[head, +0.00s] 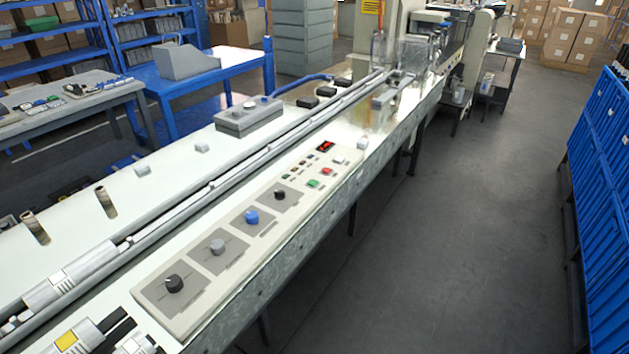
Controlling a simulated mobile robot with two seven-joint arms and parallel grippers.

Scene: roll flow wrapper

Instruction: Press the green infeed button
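A long beige control panel (232,262) lies on the near side of the machine bed. The green button (313,184) sits toward the panel's far end, beside a red button (326,171) and a pale button (339,160). Nothing visibly covers the green button. Small printing near it is too small to read, so I cannot confirm its label. I cannot make out either gripper in the head view, and nothing touches the panel's buttons.
Several knobs, including a blue one (251,217), stand on the nearer panel. A red display (325,146) is beyond the buttons. A rail (200,195) runs behind the panel. A grey box (248,116) sits across it. Open floor (450,240) lies right, before blue crates (603,150).

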